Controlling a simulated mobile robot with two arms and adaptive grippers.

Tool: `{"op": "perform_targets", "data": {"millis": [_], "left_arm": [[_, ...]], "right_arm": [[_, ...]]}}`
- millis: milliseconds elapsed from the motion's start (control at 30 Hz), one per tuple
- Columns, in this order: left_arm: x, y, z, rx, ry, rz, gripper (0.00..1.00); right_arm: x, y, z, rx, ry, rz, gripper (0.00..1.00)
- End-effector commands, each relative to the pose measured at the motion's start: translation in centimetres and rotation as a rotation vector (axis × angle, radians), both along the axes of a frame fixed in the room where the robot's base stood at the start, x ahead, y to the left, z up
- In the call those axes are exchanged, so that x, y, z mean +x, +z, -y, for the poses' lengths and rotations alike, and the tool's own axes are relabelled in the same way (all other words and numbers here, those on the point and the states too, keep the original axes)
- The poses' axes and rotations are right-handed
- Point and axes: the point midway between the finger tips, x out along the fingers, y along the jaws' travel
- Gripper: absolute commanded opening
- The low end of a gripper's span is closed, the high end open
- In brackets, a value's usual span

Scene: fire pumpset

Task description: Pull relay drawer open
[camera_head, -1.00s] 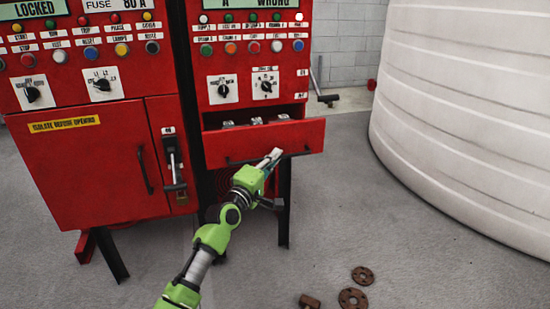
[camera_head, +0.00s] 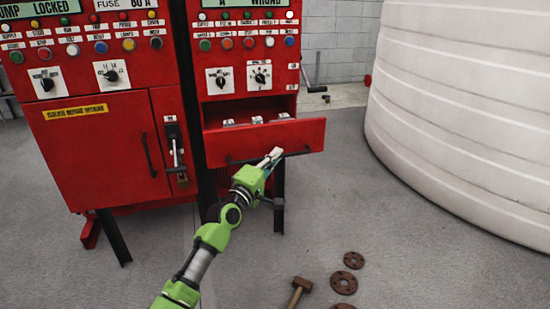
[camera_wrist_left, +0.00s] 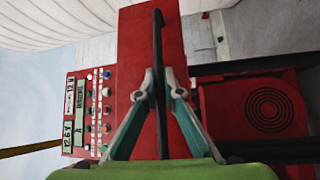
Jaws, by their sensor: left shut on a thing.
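The red relay drawer (camera_head: 300,137) sticks out partway from the lower part of the right red cabinet (camera_head: 243,60). Several pale relays (camera_head: 257,121) show inside its open top. A dark bar handle (camera_head: 238,161) runs along the drawer's front. My left gripper (camera_head: 274,156) is at the middle of this handle. In the left wrist view its two fingers (camera_wrist_left: 156,82) are closed around the dark handle (camera_wrist_left: 158,40), with the red drawer front (camera_wrist_left: 135,60) behind it. My right gripper is not in view.
The left red cabinet (camera_head: 95,150) with a closed door and a lever (camera_head: 175,150) stands beside it. A large white tank (camera_head: 460,110) stands at the right. A hammer (camera_head: 300,290) and rusty flanges (camera_head: 343,283) lie on the grey floor, which is otherwise clear in front.

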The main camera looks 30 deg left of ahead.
Motion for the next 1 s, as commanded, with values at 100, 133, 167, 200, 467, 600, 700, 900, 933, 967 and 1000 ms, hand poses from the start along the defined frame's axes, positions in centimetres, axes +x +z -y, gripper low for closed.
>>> {"op": "perform_targets", "data": {"millis": [100,133,167,200,467,600,700,900,933,967,1000], "left_arm": [[0.0,-0.1,-0.1,0.001,0.001,-0.001,0.20],[0.0,-0.1,-0.1,0.001,0.001,-0.001,0.25],[0.0,0.0,-0.1,0.001,0.001,-0.001,0.25],[0.0,0.0,-0.1,0.001,0.001,-0.001,0.25],[-0.1,0.0,0.0,0.000,0.001,0.000,0.25],[-0.9,-0.2,0.1,0.000,0.000,-0.001,0.25],[-2.4,-0.5,0.2,0.000,0.000,-0.003,0.25],[-6.5,-1.1,0.4,0.002,0.001,-0.004,0.25],[-7.1,-1.1,0.4,0.002,0.001,-0.003,0.25],[-7.6,-1.2,0.5,0.001,0.001,-0.004,0.25],[-8.3,-1.4,0.5,0.001,0.001,-0.004,0.25]], "right_arm": [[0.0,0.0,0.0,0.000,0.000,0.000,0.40],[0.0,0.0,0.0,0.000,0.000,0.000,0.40],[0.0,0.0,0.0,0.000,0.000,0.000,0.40],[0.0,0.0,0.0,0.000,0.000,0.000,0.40],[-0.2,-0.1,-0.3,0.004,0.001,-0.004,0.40],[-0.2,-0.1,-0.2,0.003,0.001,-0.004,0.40],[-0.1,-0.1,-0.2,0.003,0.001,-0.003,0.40],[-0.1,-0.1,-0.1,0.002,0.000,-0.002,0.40],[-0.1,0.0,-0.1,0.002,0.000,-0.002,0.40],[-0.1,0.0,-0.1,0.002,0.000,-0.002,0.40],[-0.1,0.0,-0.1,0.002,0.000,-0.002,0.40]]}}
